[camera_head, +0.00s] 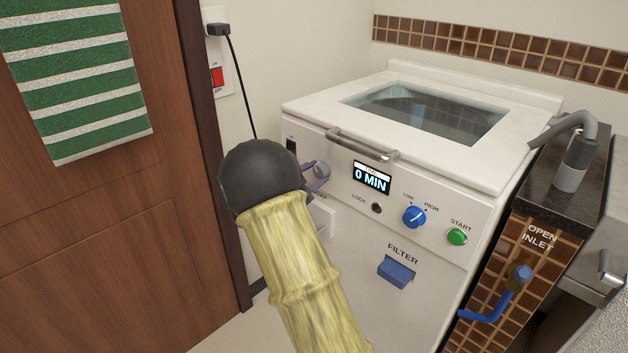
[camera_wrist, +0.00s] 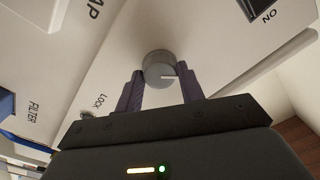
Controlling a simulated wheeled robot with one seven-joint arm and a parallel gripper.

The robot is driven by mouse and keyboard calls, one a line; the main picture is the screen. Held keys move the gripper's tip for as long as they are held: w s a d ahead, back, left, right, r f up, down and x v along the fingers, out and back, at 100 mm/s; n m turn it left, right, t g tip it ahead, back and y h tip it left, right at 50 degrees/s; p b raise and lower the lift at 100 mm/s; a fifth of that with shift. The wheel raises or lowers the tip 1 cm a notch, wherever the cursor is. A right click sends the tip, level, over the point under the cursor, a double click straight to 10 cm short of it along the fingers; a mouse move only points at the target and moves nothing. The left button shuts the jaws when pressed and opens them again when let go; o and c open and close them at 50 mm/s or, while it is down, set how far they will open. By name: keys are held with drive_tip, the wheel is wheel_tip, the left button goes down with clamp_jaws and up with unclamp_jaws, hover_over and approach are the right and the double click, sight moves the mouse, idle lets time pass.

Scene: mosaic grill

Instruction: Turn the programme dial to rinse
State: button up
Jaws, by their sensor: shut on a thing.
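The programme dial (camera_head: 321,170) is a small grey round knob on the left part of the white machine's front panel. In the wrist view the grey dial (camera_wrist: 160,69) shows a white pointer mark towards the right of the picture. My gripper (camera_head: 314,180) is at the dial, its purple fingers on either side of it. In the wrist view the gripper (camera_wrist: 162,82) is shut on the dial. My dark wrist and yellow-sleeved arm hide the panel around the dial, so its programme labels cannot be read.
The display (camera_head: 372,178) reads 0 MIN. A blue LOW/HIGH knob (camera_head: 414,217), green START button (camera_head: 457,237), LOCK keyhole (camera_head: 377,208) and blue FILTER handle (camera_head: 394,271) are to the right. A lid handle (camera_head: 362,146) juts out above. A wooden door (camera_head: 100,220) stands left.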

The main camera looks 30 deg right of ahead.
drive_tip(key=shift+f+m+b, duration=0.1)
drive_tip(key=shift+m+b, duration=0.65)
drive_tip(key=shift+m, duration=0.55)
drive_tip(key=o, duration=1)
drive_tip(key=shift+a, duration=0.1)
drive_tip(key=p+v, duration=0.3)
drive_tip(key=v, duration=1.4)
drive_tip(key=shift+a+p, duration=0.15)
drive_tip(key=shift+p, duration=0.2)
